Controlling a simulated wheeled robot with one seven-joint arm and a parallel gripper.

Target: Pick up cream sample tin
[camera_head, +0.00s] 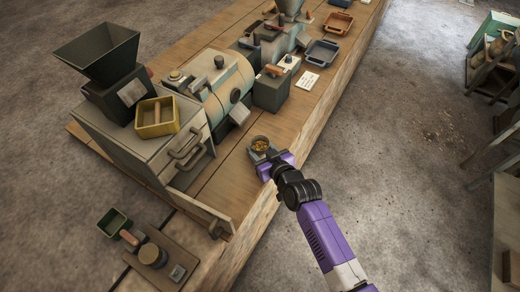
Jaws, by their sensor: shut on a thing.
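A small round open tin (260,143) with golden-brown grains in it is at the right edge of the wooden bench, in the middle of the head view. I take it for the cream sample tin; its wall is mostly hidden and its colour is hard to tell. My gripper (261,153), at the end of my purple arm, reaches it from the lower right and is shut on it. The fingers are small and partly hidden. I cannot tell whether the tin touches the bench top or is just above it.
A grey cabinet (163,150) with a black hopper (97,50) and a yellow tray (157,117) stands to the left. Behind are a cream drum machine (221,84), a dark box (271,92), a white card (308,80) and a blue tray (321,52).

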